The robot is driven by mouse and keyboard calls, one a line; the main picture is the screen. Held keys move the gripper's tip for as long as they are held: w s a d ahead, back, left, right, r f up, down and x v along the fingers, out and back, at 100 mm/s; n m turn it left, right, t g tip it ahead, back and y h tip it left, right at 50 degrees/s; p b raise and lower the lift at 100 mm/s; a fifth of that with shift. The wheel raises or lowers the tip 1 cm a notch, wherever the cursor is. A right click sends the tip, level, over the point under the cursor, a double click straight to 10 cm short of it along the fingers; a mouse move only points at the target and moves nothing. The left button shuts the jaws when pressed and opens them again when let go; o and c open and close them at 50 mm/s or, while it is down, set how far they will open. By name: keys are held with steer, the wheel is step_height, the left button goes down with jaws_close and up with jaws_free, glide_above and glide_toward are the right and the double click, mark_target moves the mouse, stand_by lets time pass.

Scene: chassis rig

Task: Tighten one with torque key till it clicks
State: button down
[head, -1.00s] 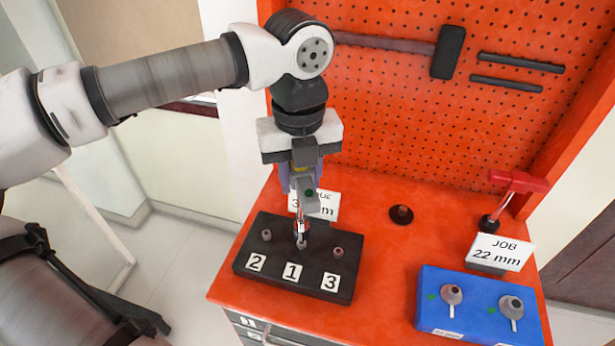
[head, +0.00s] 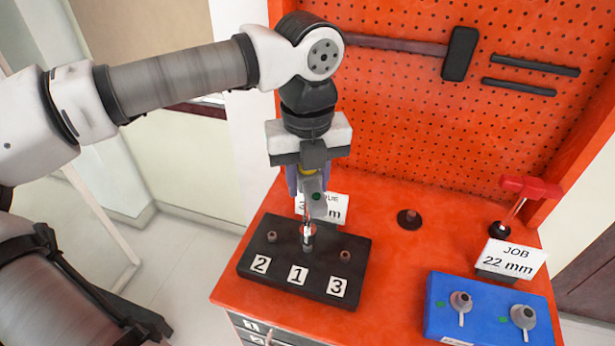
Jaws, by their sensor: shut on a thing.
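The black block (head: 265,275) on the orange bench carries labels 2, 1 and 3. Small bolts stand at 2 (head: 272,236) and 3 (head: 345,256). The key's metal shaft (head: 308,238) reaches down to position 1. Its lower end hides the bolt there, and I cannot tell how well it is seated. A white card (head: 335,209) behind the key is partly covered.
A blue block (head: 485,320) with two grey sockets stands at the right front, behind it a card reading JOB 22 mm (head: 512,258). A red-handled tool (head: 530,187) stands upright at the back right. A dark round holder (head: 409,218) is mid-bench. The pegboard (head: 430,120) closes the back.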

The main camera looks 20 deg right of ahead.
steer(key=shift+f+b, duration=1.8)
steer(key=shift+b, duration=0.15)
steer(key=m, duration=0.4)
steer(key=shift+d+m, duration=0.1)
steer(key=shift+m, duration=0.2)
steer(key=m, duration=0.8)
steer(key=shift+s+b, duration=0.1)
steer(key=shift+b, duration=0.3)
steer(key=m, duration=0.5)
steer(key=shift+m, duration=0.4)
steer(key=shift+r+n+b, duration=0.1)
steer(key=shift+n+b, duration=0.2)
steer(key=shift+b, duration=0.1)
steer(key=shift+r, duration=0.25)
